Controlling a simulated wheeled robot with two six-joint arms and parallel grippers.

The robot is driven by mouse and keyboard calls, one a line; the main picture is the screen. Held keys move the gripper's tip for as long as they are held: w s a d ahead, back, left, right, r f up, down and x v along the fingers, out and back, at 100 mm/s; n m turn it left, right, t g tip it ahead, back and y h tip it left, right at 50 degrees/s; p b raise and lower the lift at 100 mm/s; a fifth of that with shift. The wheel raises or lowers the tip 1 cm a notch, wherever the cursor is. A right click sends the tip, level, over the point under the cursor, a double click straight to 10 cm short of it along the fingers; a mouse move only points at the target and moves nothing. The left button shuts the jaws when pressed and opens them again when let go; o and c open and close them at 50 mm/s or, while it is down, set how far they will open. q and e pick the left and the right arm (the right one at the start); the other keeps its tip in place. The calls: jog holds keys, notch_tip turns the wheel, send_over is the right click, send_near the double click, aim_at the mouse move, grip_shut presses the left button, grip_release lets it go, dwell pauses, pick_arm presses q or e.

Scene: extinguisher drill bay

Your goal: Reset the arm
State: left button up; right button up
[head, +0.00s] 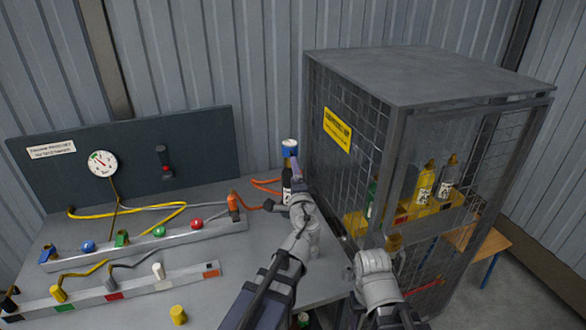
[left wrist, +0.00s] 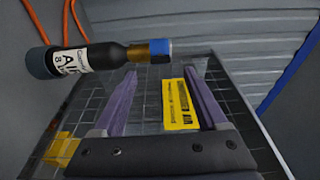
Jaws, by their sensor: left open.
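My left gripper (head: 294,170) is at the table's back right edge, close to the cage. In the left wrist view its two purple fingers (left wrist: 160,95) are spread with nothing between them. A black bottle with a white "AIR" label (left wrist: 90,60), gold neck and blue cap lies across the upper left of that view, beyond the fingertips. In the head view a black bottle (head: 286,193) shows partly behind the left gripper. My right gripper (head: 394,243) is in front of the cage; its jaws are too unclear to read.
The wire cage (head: 430,75) stands right of the table, with yellow bottles (head: 424,186) inside and a yellow sign (head: 337,129). The table (head: 200,265) holds rails with coloured fittings, hoses and a yellow cylinder (head: 178,315). A gauge (head: 102,163) is on the back panel.

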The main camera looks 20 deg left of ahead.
pick_arm(q)
jog(key=s+d+f+n+g+h, duration=0.1)
jog(key=s+d+f+n+g, duration=0.1)
jog(key=s+f, duration=0.4)
jog(key=s+d+f+n+g+h+p, duration=0.1)
jog(key=s+d+f+n+g, duration=0.2)
jog(key=s+f+g, duration=0.3)
jog(key=s+d+f+n+g+h, duration=0.1)
jog(key=s+d+f+n+g, duration=0.2)
jog(key=s, duration=0.5)
notch_tip(320, 180, down, 4)
jog(key=shift+d+r+n+g+p, duration=0.1)
jog(key=shift+r+n+g+p, duration=0.1)
jog(key=shift+n+g, duration=0.35)
jog(key=shift+d+r+n+g+p, duration=0.1)
jog(key=shift+n+g+p, duration=0.15)
jog(key=shift+g, duration=0.6)
jog(key=s+d+f+g+h, duration=0.1)
jog(key=s+d+g+h, duration=0.1)
jog(key=s+d, duration=0.3)
jog(key=shift+s+f+g+h, duration=0.3)
jog(key=shift+s+g, duration=0.3)
jog(key=shift+s, duration=0.45)
